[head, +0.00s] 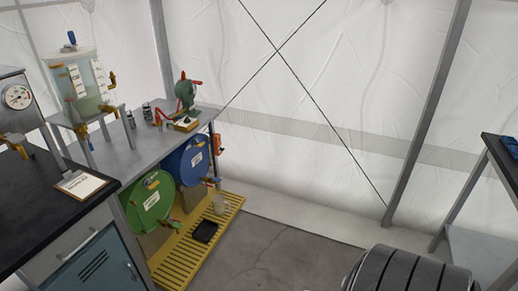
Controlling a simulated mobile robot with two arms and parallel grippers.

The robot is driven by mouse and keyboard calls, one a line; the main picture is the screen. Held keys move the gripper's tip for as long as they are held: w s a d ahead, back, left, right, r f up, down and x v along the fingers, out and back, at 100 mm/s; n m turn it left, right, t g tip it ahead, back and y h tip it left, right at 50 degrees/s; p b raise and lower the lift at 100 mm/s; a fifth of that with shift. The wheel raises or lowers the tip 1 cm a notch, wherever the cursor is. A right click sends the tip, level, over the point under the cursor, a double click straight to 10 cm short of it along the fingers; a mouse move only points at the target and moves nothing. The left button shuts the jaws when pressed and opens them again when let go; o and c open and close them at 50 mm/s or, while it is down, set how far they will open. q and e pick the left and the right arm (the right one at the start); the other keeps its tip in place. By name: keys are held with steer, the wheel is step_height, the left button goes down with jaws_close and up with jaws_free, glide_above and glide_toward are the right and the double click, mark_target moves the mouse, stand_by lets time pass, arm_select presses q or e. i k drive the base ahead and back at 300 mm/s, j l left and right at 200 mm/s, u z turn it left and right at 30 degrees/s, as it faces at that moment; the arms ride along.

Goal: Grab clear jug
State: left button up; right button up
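A larger clear tank (85,80) with brass taps stands on a raised stand at the upper left. Neither of my grippers shows in the head view.
A green drum (146,201) lies beside the blue one under a grey bench (150,150). A dark-topped cabinet (50,210) stands at the left, a table (503,158) at the right. Concrete floor (270,255) is open between. A grey banded round form (400,272) fills the bottom right.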

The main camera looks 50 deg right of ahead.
mark_target(219, 202)
steer(key=z, duration=1.25)
steer(key=i+l+u, duration=0.2)
steer(key=i, duration=0.25)
